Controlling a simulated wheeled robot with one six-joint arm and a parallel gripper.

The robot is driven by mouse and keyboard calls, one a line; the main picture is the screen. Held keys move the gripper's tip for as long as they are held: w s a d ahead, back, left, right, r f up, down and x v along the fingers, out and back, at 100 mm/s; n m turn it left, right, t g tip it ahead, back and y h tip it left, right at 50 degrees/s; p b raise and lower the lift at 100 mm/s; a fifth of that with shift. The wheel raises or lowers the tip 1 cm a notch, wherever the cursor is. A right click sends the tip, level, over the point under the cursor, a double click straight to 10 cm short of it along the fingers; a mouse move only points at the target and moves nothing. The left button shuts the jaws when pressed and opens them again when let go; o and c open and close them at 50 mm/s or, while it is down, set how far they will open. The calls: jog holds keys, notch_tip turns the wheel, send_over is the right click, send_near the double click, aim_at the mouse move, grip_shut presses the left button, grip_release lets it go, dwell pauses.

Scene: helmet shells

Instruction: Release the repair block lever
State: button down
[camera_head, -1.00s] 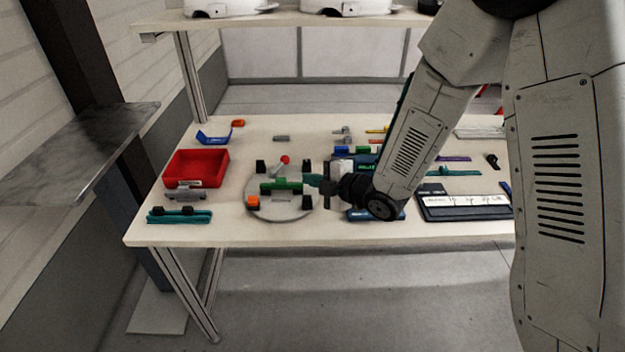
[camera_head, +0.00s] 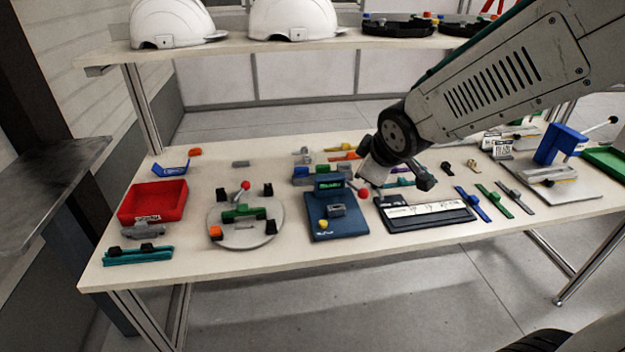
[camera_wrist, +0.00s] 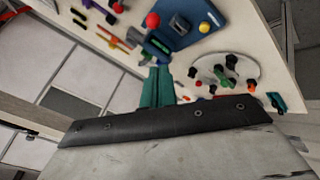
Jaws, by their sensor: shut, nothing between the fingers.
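The blue fixture (camera_head: 338,215) has an upright blue block (camera_head: 328,184) with a green label, a grey block and a yellow knob. A lever with a red ball (camera_head: 363,193) sticks out at its right. The wrist view shows the red ball (camera_wrist: 152,20) and the blue base (camera_wrist: 186,18) beyond my fingers. My gripper (camera_wrist: 157,72) has teal fingers, shut and empty, apart from the red ball. In the head view my wrist hangs above the table just right of the fixture; the fingertips are hard to make out there.
A round grey plate (camera_head: 262,232) with a green bar and another red-ball lever (camera_head: 245,186) lies left of the fixture. A red bin (camera_head: 154,201) is farther left. A dark tray (camera_head: 428,215) with a white strip lies right. White helmets (camera_head: 170,22) stand on the shelf behind.

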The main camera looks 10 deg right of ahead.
jog(key=s+d+r+m+g, duration=0.1)
jog(key=s+r+m+g, duration=0.1)
jog(key=s, duration=0.6)
jog(key=s+d+r+m+g, duration=0.1)
jog(key=s+m, duration=0.3)
jog(key=s, duration=0.4)
jog(key=s+d+r+m+g, duration=0.1)
jog(key=s+r+m+g, duration=0.2)
jog(key=s, duration=0.6)
jog(key=shift+d+r+m+g, duration=0.2)
jog(key=shift+d+m+g, duration=0.1)
jog(key=shift+m, duration=0.2)
jog(key=shift+a, duration=0.1)
